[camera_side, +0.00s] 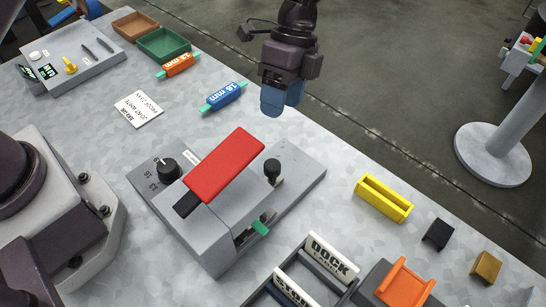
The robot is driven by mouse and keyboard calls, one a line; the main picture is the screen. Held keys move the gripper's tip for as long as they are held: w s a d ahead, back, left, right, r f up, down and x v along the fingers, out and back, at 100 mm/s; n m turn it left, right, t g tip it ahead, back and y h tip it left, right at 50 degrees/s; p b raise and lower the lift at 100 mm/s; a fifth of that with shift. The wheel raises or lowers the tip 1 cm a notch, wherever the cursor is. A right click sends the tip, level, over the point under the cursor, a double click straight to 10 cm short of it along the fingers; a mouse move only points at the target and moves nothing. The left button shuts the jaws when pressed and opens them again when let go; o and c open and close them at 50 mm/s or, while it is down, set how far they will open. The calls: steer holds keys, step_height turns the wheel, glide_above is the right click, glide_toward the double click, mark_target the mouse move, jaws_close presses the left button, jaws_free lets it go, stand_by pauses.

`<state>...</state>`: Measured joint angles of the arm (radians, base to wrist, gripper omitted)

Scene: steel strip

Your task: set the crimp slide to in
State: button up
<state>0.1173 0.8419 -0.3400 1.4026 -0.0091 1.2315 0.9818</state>
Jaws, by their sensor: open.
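The grey crimp unit (230,215) sits on the steel bench, with a long red lever (226,163) across its top. A black knob (272,169) stands upright at a slot on the unit's far right part; it looks like the slide's handle, but its in or out marking is not readable. A black dial (169,168) with numbers is on the left. A small green piece (260,228) sticks out of the unit's front right side. My gripper (283,102), with blue fingertips, is open and empty in the air above and beyond the knob, apart from it.
Blue (222,97) and orange (178,64) labelled pieces and a white card (139,109) lie behind left. A yellow block (383,198), a black block (437,234) and an orange holder (405,284) are at right. A grey tray with a DOCK plate (331,257) is in front.

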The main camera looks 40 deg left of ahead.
mark_target(273, 164)
steer(key=s+f+m, duration=0.1)
steer(key=f+m, duration=0.2)
steer(key=m, duration=0.2)
steer(key=s+d+f+m, duration=0.1)
steer(key=s+f+m, duration=0.1)
steer(key=f+m, duration=0.2)
steer(key=s+d+f+m, duration=0.1)
steer(key=s+f+m, duration=0.1)
steer(key=m, duration=0.5)
steer(key=shift+d+f+m, duration=0.25)
steer(key=shift+f+m, duration=0.15)
steer(key=shift+f, duration=0.4)
steer(key=shift+c, duration=0.2)
